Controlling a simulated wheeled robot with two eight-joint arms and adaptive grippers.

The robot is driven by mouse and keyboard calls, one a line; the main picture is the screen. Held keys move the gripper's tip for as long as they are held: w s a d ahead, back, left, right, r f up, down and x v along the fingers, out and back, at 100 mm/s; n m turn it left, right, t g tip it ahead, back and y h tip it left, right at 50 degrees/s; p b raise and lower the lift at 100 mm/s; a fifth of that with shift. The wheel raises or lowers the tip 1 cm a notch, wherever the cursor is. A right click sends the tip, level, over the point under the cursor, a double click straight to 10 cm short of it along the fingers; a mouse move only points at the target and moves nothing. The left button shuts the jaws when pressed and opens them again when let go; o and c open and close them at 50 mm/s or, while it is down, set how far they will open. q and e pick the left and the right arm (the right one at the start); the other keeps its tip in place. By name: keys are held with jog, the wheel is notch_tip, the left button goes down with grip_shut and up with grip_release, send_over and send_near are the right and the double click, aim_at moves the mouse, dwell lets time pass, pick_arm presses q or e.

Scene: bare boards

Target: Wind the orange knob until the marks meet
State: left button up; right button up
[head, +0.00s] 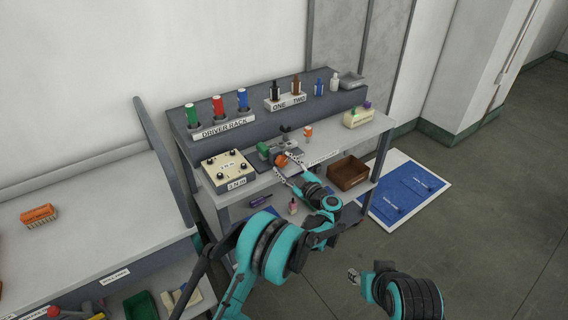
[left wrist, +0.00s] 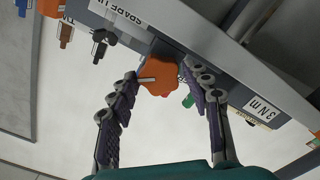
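The orange knob (head: 282,160) sits on a small grey device on the workbench shelf. In the left wrist view the knob (left wrist: 163,77) is lobed, with a pale mark at its left edge. My left gripper (head: 286,172) reaches the knob from the front. In the left wrist view its two jointed fingers (left wrist: 163,88) are spread, one on each side of the knob's near part. I cannot tell whether they touch it. The marks' alignment is too small to read. My right gripper (head: 354,275) is low at the right, away from the bench; its fingers are unclear.
A cream box with dials (head: 229,171) stands left of the device. The driver rack (head: 224,128) is at the back.

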dwell(0.3)
pick_arm(q)
jog(key=v, duration=0.6)
